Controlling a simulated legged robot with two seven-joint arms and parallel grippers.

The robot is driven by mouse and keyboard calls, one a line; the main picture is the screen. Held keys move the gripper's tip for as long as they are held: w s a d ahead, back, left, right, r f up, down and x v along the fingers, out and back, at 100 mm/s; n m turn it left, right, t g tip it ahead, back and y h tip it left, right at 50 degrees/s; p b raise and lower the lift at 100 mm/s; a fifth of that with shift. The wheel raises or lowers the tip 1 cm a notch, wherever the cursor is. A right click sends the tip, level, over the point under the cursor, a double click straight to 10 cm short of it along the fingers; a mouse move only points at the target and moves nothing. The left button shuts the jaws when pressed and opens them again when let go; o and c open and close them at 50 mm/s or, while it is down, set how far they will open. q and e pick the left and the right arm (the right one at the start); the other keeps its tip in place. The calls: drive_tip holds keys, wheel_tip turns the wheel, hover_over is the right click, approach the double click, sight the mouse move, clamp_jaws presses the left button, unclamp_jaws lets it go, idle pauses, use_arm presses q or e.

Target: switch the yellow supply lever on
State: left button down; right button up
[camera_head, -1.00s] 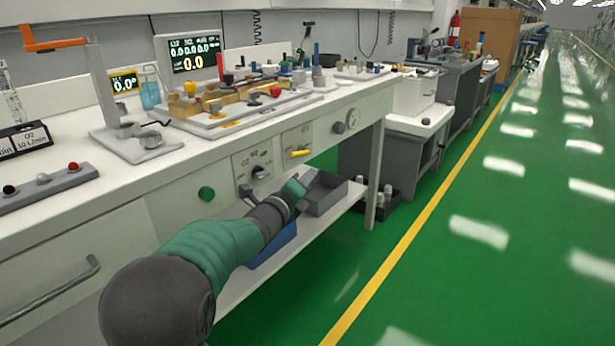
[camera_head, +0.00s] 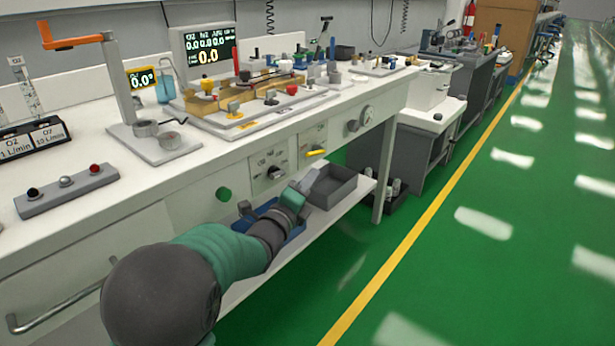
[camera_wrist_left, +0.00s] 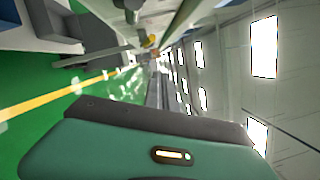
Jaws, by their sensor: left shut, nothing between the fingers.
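The yellow supply lever (camera_head: 316,152) sits on a pale square panel (camera_head: 312,140) on the front face of the white bench. It lies close to horizontal in the picture. A small yellow part, probably the same lever, shows in the left wrist view (camera_wrist_left: 151,40). My left gripper (camera_head: 309,181) is below the lever and apart from it, in front of the lower shelf. It is shut and empty; its fingers are small and hard to make out. My right gripper is not in view.
A grey bin (camera_head: 335,187) and a blue bin (camera_head: 262,214) stand on the lower shelf. Green floor (camera_head: 480,260) is clear at right.

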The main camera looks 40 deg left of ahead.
use_arm(q)
drive_tip(key=w+d+r+n+t+y+p, duration=0.1)
drive_tip(key=w+d+n+y+p, duration=0.2)
drive_tip(key=w+n+y, duration=0.65)
drive_tip(key=s+d+f+n+g+y+p, duration=0.1)
drive_tip(key=s+f+n+g+y, duration=0.3)
drive_tip(key=n, duration=0.4)
drive_tip(key=s+d+f+n+g+y+p, duration=0.1)
drive_tip(key=s+d+f+n+g+y, duration=0.2)
drive_tip(key=n, duration=0.5)
wheel_tip(320, 180, down, 2)
drive_tip(key=s+g+y, duration=0.1)
drive_tip(key=g+y, duration=0.1)
drive_tip(key=shift+d+n+g, duration=0.2)
drive_tip(key=shift+n+g, duration=0.15)
drive_tip(key=shift+g, duration=0.05)
drive_tip(key=b+x, duration=0.6)
drive_tip(key=x, duration=0.8)
drive_tip(key=shift+b, duration=0.35)
